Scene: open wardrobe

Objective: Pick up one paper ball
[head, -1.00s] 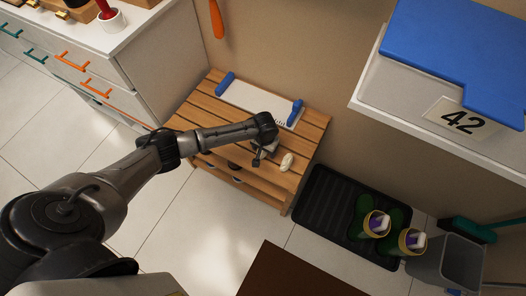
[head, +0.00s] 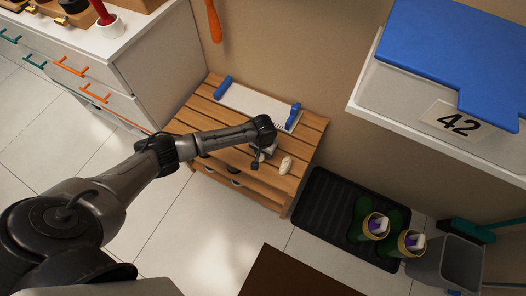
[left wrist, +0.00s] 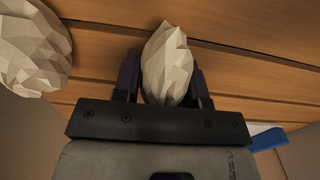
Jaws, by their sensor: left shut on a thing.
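My left gripper (head: 259,160) is low over the slatted wooden bench (head: 205,107), near its front right part. In the left wrist view its jaws (left wrist: 166,78) are shut on a crumpled off-white paper ball (left wrist: 167,62), which sits between the two dark fingers. A second paper ball (left wrist: 30,45) is apart from the gripper at the left of that view. In the head view this second ball (head: 286,164) lies on the bench just right of the gripper. The held ball is mostly hidden by the gripper in the head view. My right gripper is not in view.
A white board with blue end pieces (head: 256,105) lies at the back of the bench. A white drawer cabinet (head: 150,75) stands to the left. A black tray (head: 325,205) with green boots (head: 362,215) is on the floor at right. A grey bin (head: 462,262) stands beyond.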

